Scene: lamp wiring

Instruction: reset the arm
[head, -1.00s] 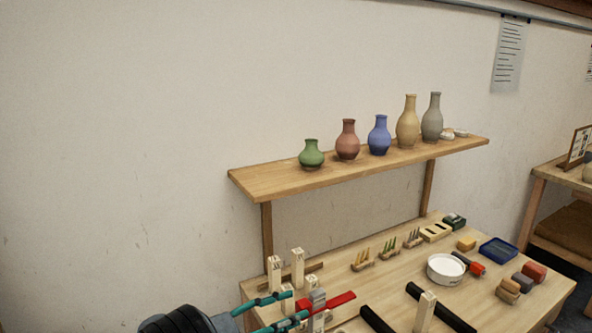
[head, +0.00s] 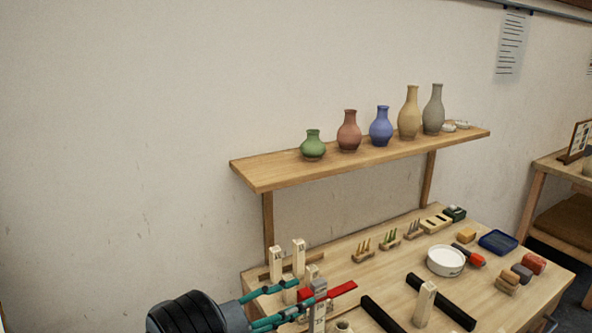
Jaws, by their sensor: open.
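My gripper (head: 304,297) is at the lower left of the bench in the head view. Its two teal fingers point right and are spread apart. Pale upright posts with markings (head: 299,257) stand behind the fingers. I cannot tell whether the fingers touch any of these. Nothing is clearly held.
A shelf (head: 262,178) with several vases stands above the bench (head: 395,275). Dark bars (head: 440,300), a pale block (head: 425,303), a white bowl (head: 446,261) and a blue tray (head: 498,242) lie right of my gripper. The wall area above my gripper is clear.

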